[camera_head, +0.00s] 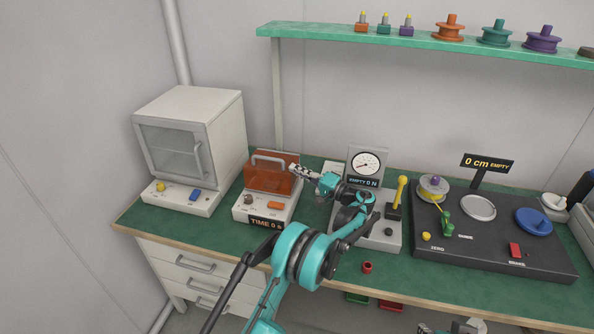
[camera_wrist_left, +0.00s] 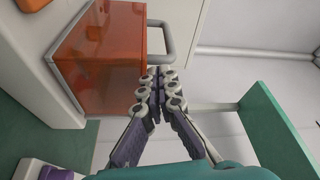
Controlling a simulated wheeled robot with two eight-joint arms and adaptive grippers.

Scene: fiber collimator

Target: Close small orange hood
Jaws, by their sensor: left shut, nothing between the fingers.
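The small orange hood (camera_head: 268,180) is a see-through orange box with a grey bar handle, on a white timer unit (camera_head: 245,208) at the left of the bench. In the left wrist view the hood (camera_wrist_left: 112,55) fills the upper left, with its handle (camera_wrist_left: 166,42) on its right side. My left gripper (camera_head: 296,169) is shut and empty, its fingertips close to the hood's right side near the handle. In the wrist view its fingertips (camera_wrist_left: 160,78) meet just below the handle; contact is unclear. Part of my right gripper (camera_head: 450,328) shows at the bottom edge, mostly cut off.
A white oven-like box (camera_head: 190,140) stands left of the timer unit. A gauge unit (camera_head: 365,163) with a yellow lever (camera_head: 401,190) stands to the right, under my left arm. A dark spool station (camera_head: 500,240) lies farther right. A green shelf (camera_head: 400,42) runs above.

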